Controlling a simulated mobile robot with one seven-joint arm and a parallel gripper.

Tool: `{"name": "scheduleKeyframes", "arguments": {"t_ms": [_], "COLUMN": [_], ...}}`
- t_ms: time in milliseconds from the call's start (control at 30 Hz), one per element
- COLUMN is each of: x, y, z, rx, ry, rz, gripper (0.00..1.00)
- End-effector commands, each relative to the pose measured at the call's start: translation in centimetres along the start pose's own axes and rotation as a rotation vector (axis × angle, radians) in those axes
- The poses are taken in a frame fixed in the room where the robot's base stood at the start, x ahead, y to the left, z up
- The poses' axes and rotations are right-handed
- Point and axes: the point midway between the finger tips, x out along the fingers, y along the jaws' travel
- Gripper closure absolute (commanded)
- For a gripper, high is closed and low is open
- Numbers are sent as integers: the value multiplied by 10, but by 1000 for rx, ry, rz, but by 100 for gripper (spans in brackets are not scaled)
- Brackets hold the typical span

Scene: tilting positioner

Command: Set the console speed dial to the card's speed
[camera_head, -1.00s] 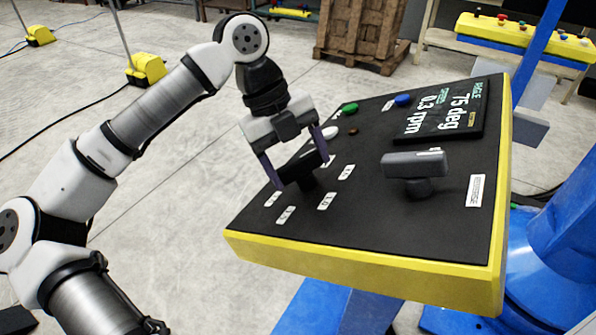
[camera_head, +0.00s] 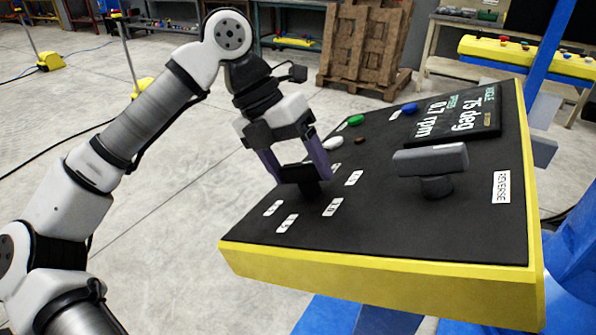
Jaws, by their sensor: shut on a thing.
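The black speed dial (camera_head: 301,174) stands on the left part of the console (camera_head: 400,215), with small white labels around it. My gripper (camera_head: 297,168) is shut on the dial, its purple-grey fingers on either side of the knob's bar. The tilted display (camera_head: 462,118) at the console's back right reads 75 deg and 0.7 rpm. The small labels around the dial are too small to read surely. I cannot make out a separate card in this view.
A grey-black lever knob (camera_head: 430,160) stands right of the dial, beside a label (camera_head: 502,187) reading REVERSE. Green (camera_head: 355,119), white (camera_head: 333,143) and blue (camera_head: 410,108) buttons sit behind. A wooden pallet stack (camera_head: 365,45) stands on the open floor behind.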

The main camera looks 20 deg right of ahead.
Motion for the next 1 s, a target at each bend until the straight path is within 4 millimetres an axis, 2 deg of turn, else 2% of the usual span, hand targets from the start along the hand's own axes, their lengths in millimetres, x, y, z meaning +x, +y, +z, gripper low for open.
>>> {"name": "scheduleKeyframes", "arguments": {"t_ms": [500, 1000], "x": [1, 0], "y": [3, 4], "z": [1, 1], "rx": [406, 527], "ry": [0, 0], "rz": [-40, -51], "gripper": [50, 50]}}
